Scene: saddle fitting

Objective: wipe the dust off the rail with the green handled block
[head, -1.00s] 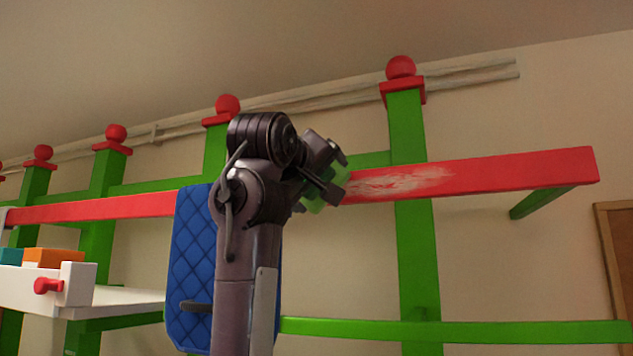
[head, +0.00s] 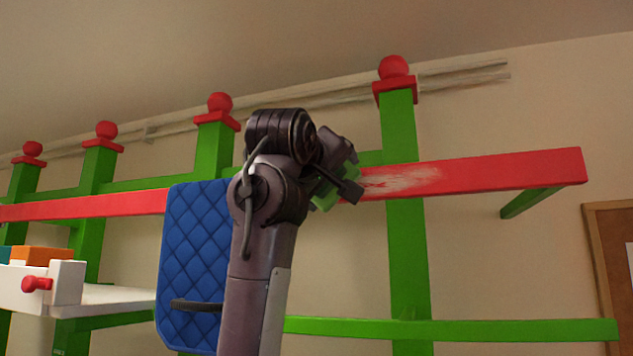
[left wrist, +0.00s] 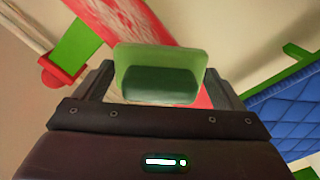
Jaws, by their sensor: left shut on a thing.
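The red rail (head: 510,170) runs across the green posts. A pale, streaky dust patch (head: 405,180) lies on its face around the right post, and it also shows in the left wrist view (left wrist: 132,18). My left gripper (head: 340,185) is shut on the green handled block (head: 325,198), at the left end of the visible dust. In the left wrist view the block (left wrist: 160,75) sits between the fingers, in front of the rail; whether it touches the rail is not clear. My arm hides part of the rail. My right gripper is not in view.
A blue quilted pad (head: 193,260) hangs from the rail just left of my arm. A white shelf (head: 110,300) with a red knob and coloured blocks stands at the lower left. A lower green bar (head: 480,330) crosses below. The rail's right end is free.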

